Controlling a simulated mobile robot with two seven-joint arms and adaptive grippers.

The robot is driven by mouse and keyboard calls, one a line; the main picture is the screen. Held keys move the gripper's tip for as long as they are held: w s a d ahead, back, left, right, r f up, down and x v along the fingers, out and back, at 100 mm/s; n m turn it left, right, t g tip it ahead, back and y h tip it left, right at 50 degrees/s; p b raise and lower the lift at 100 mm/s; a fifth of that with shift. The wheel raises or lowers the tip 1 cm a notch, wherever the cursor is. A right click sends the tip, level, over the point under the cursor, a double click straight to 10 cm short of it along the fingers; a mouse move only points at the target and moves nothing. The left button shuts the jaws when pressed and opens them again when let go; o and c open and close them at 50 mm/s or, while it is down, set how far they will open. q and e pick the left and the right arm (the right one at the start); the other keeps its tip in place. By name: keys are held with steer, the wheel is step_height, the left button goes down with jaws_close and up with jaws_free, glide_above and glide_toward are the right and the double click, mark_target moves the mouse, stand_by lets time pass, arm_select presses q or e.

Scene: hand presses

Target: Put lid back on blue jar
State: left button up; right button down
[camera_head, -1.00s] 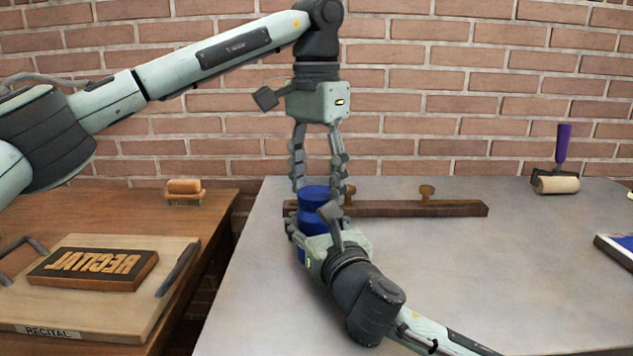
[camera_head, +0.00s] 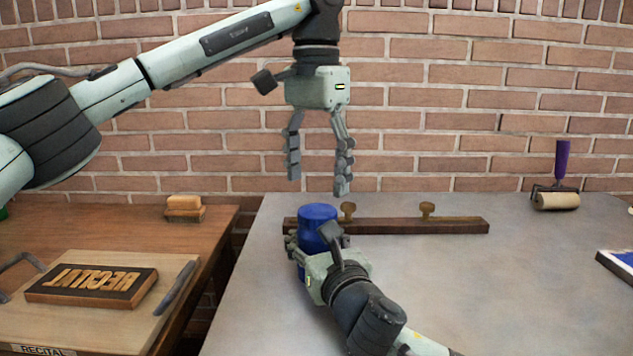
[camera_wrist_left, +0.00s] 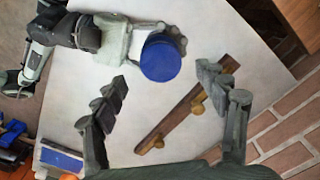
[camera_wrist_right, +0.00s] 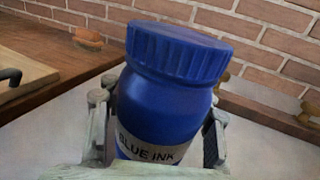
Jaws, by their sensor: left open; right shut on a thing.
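The blue jar (camera_head: 306,262) stands on the grey table with its blue lid (camera_head: 318,212) on top. In the right wrist view the jar (camera_wrist_right: 160,108) carries a "BLUE INK" label, and the ribbed lid (camera_wrist_right: 178,50) sits on its neck. My right gripper (camera_head: 305,255) is shut around the jar's body from the side. My left gripper (camera_head: 317,185) is open and empty, pointing down above the lid and apart from it. The left wrist view shows the round lid top (camera_wrist_left: 160,60) beyond the open fingers.
A wooden bar (camera_head: 420,226) with two brass knobs lies behind the jar. A purple-handled roller (camera_head: 556,198) stands at the back right. A blue-topped slab (camera_head: 622,262) lies at the right edge. A wooden table at left holds a brush (camera_head: 185,208) and a lettered block (camera_head: 92,286).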

arm_select(q)
steer(key=shift+c, duration=0.4)
arm_select(e)
steer(key=shift+f, duration=0.1)
arm_select(q)
steer(key=n, duration=0.4)
steer(key=shift+r, duration=0.2)
steer(key=n, duration=0.5)
steer(key=shift+d+r, duration=0.1)
steer(key=shift+r, duration=0.05)
steer(key=n, duration=0.5)
steer(key=shift+r+n, duration=0.2)
steer(key=shift+n, duration=0.1)
steer(key=n, duration=0.4)
steer(key=shift+r+n, duration=0.2)
steer(key=shift+n, duration=0.2)
steer(key=n, duration=0.5)
steer(key=shift+r, duration=0.2)
steer(key=n, duration=0.5)
steer(key=shift+r, duration=0.2)
steer(key=n, duration=0.5)
steer(key=shift+r, duration=0.2)
steer(key=n, duration=0.5)
steer(key=shift+w+r+n, duration=0.1)
steer(key=shift+r+n, duration=0.15)
steer(key=shift+n, duration=0.15)
